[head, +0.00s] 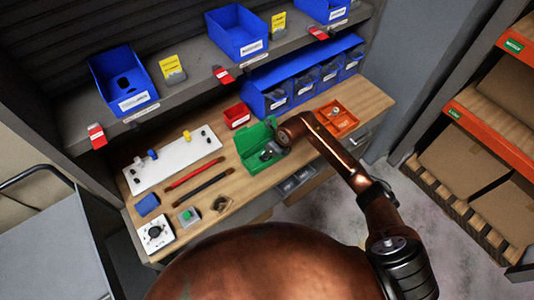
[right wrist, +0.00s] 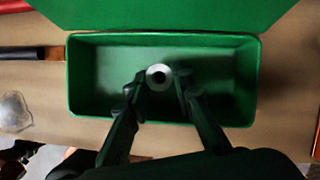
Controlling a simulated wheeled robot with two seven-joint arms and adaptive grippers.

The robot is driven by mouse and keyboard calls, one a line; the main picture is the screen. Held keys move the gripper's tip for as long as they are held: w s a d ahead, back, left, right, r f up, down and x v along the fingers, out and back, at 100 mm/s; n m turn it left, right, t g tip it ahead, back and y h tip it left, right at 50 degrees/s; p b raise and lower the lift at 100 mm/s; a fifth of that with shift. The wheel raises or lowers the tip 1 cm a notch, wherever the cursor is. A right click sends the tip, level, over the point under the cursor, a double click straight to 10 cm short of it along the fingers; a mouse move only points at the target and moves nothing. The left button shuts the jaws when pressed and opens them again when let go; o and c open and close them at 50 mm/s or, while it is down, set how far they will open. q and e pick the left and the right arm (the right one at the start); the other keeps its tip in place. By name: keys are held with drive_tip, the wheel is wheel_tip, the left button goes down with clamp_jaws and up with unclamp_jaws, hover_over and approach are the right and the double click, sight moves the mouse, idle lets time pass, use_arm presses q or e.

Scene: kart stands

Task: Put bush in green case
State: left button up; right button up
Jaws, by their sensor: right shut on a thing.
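The green case (head: 253,141) stands open on the wooden bench in the head view. In the right wrist view the case (right wrist: 90,43) fills the middle, with its lid raised at the far side and its inside otherwise bare. My right gripper (right wrist: 157,84) is shut on the bush (right wrist: 158,74), a small grey metal ring with a dark hole. The gripper and bush are over the inside of the case; I cannot tell how high. In the head view my right arm partly hides the case, and the bush is not clear there. My left gripper is not in view.
An orange tray (head: 345,121) lies right of the case and a small red bin (head: 237,115) behind it. A red and a black tool (head: 203,187) lie to its left, near a white board (head: 174,158). Blue bins (head: 266,101) line the back.

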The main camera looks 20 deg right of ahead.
drive_tip(key=o, duration=0.4)
drive_tip(key=shift+f, duration=0.2)
drive_tip(key=o, duration=0.5)
drive_tip(key=shift+c, duration=0.2)
drive_tip(key=shift+r, duration=0.1)
drive_tip(key=shift+d+r, duration=0.1)
drive_tip(key=shift+r, duration=0.35)
drive_tip(key=b+v, duration=0.1)
drive_tip(key=v, duration=1)
drive_tip(key=shift+s+r, duration=0.15)
